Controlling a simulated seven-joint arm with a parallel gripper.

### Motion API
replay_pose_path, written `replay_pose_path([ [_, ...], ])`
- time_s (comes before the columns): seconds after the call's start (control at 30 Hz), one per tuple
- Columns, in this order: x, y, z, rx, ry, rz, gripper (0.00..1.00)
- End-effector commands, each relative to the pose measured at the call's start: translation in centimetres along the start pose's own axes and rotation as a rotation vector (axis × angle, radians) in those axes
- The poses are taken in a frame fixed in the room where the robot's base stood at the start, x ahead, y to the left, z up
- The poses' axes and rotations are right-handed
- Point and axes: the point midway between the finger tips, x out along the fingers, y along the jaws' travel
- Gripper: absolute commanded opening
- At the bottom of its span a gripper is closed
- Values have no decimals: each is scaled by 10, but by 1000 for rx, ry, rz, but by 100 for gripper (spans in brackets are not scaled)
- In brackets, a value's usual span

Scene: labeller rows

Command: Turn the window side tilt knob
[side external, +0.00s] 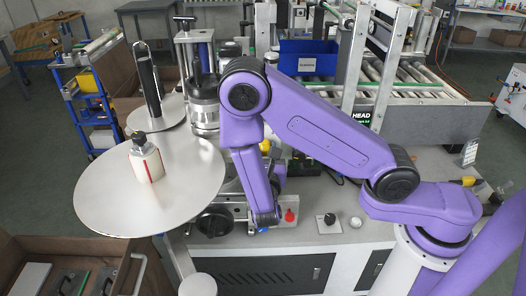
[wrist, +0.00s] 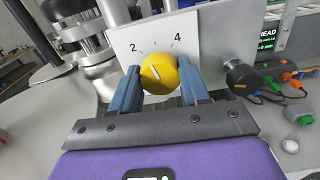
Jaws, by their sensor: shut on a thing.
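A round yellow knob (wrist: 159,73) with a pale pointer line stands on a white plate (wrist: 187,58) in the wrist view. The numbers 2 and 4 are printed above it, and the pointer leans up and slightly left. My gripper (wrist: 159,68) is shut on this knob, one blue-grey finger on each side. No label naming the tilt knob can be read. In the side view my purple arm hides most of the gripper and the grip.
A black knob (wrist: 241,76) stands right of the gripper, with cables and a small display beyond.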

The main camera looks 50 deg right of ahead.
Motion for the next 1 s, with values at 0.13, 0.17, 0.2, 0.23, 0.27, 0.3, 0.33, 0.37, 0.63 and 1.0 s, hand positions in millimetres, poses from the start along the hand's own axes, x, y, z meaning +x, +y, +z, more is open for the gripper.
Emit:
replay_pose_path([
  [0.13, -1, 0, 0, -129, 1, 1, 15],
  [0.17, -1, 0, 0, -155, 1, 1, 15],
  [0.2, -1, 0, 0, -189, 1, 2, 15],
  [0.23, -1, 0, 0, -214, 1, 2, 15],
  [0.27, -1, 0, 0, -238, 1, 1, 15],
  [0.3, -1, 0, 0, -271, 1, 1, 15],
  [0.33, -1, 0, 0, -293, 1, 1, 15],
  [0.37, -1, 0, 0, -316, 1, 1, 15],
  [0.63, -1, 0, -1, -480, 2, 1, 15],
  [1.0, -2, 0, -1, -568, 3, 2, 15],
])
